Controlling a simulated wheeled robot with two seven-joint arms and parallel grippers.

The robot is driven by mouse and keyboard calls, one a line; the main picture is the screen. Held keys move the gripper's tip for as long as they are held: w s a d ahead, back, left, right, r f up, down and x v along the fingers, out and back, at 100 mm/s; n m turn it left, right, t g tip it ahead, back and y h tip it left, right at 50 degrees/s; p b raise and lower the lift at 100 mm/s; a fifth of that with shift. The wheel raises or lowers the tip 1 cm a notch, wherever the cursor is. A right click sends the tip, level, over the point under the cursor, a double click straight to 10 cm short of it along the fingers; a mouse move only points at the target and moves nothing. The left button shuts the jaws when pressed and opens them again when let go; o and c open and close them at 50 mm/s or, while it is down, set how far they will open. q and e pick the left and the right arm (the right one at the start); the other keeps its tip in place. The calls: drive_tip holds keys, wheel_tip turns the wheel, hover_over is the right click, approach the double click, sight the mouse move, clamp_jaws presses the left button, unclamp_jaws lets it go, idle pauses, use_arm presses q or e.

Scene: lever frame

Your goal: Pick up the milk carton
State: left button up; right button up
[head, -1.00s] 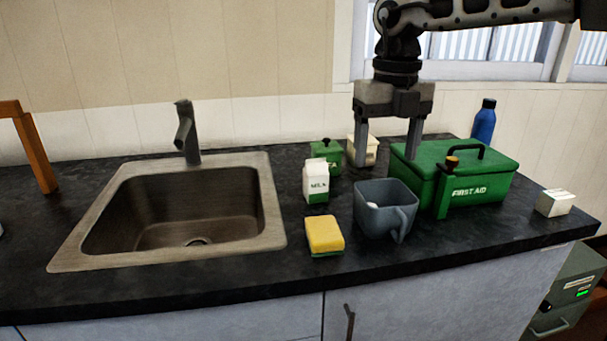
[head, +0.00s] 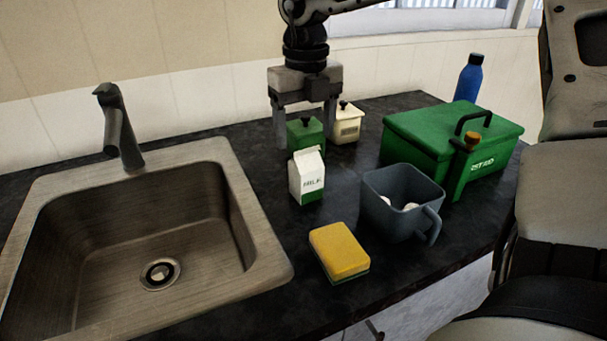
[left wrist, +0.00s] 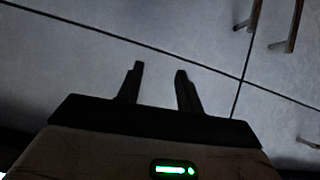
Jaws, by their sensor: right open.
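The milk carton (head: 308,176), white with a green base and a gabled top, stands upright on the dark counter right of the sink. My right gripper (head: 304,140) points down behind the carton, open and empty. Its fingers appear on either side of the green canister (head: 306,137) in the picture; whether they touch it I cannot tell. The carton stands apart in front of the fingers. My left gripper (left wrist: 160,70) shows in the left wrist view, fingers apart with nothing between them, facing grey cabinet fronts.
A yellow sponge (head: 340,250) and a grey mug (head: 400,205) with pale things inside stand in front. A cream canister (head: 345,123), green first aid box (head: 420,140) and blue bottle (head: 468,80) are behind and right. The sink (head: 150,240) lies left.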

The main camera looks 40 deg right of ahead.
sight(305, 154)
wheel_tip(305, 154, down, 4)
drive_tip(key=shift+f, duration=0.1)
wheel_tip(305, 154, down, 5)
drive_tip(key=shift+s+f+p, duration=0.1)
drive_tip(key=shift+p, duration=0.6)
drive_tip(key=shift+c, duration=0.3)
drive_tip(key=c, duration=1)
